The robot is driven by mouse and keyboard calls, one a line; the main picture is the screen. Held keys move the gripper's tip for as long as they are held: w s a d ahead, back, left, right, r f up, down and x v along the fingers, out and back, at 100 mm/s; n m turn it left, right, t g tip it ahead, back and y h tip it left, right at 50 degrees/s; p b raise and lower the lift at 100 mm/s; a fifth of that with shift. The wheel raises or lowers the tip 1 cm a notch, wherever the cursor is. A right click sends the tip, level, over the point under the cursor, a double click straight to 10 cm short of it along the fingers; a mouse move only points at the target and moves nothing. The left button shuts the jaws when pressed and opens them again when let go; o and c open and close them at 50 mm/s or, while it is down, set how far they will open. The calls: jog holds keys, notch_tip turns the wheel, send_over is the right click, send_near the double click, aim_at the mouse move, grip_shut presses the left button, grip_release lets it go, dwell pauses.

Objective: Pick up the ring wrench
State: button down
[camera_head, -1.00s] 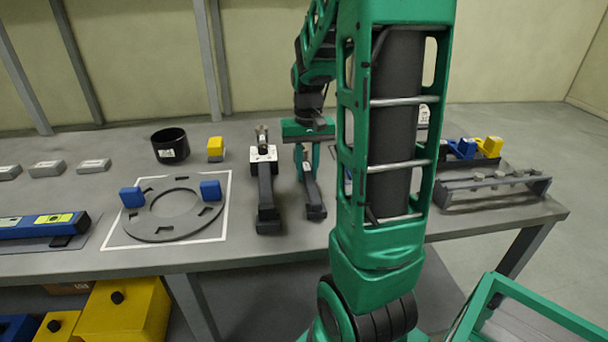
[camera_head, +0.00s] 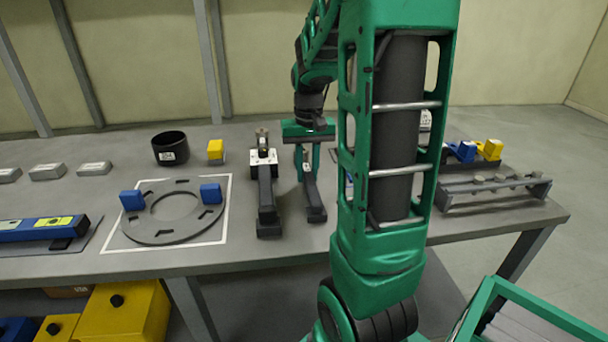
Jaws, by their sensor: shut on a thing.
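A dark, long-handled tool, which I take to be the ring wrench (camera_head: 314,197), lies on the grey workbench with its handle toward the front edge. A pale tag shows near its far end. My gripper (camera_head: 307,165) points down over that far end, with its green fingers on either side, shut on the tool. The ring end is hidden by the fingers. The tool appears to rest on the bench; I cannot tell whether any of it is lifted.
A similar dark tool with a white block (camera_head: 266,195) lies close on the left. Further left are a grey ring plate (camera_head: 152,229) with blue blocks, a black cup (camera_head: 170,148) and a yellow block (camera_head: 215,150). A grey rack (camera_head: 495,190) stands at the right. My arm hides part of the bench.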

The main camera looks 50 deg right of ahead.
aim_at(306, 170)
jog(key=r, duration=0.4)
jog(key=shift+a, duration=0.25)
jog(key=s+a+r, duration=0.4)
jog(key=a+r, duration=0.2)
jog(key=a, duration=0.4)
jog(key=shift+s+r, duration=0.2)
jog(key=shift+s, duration=0.2)
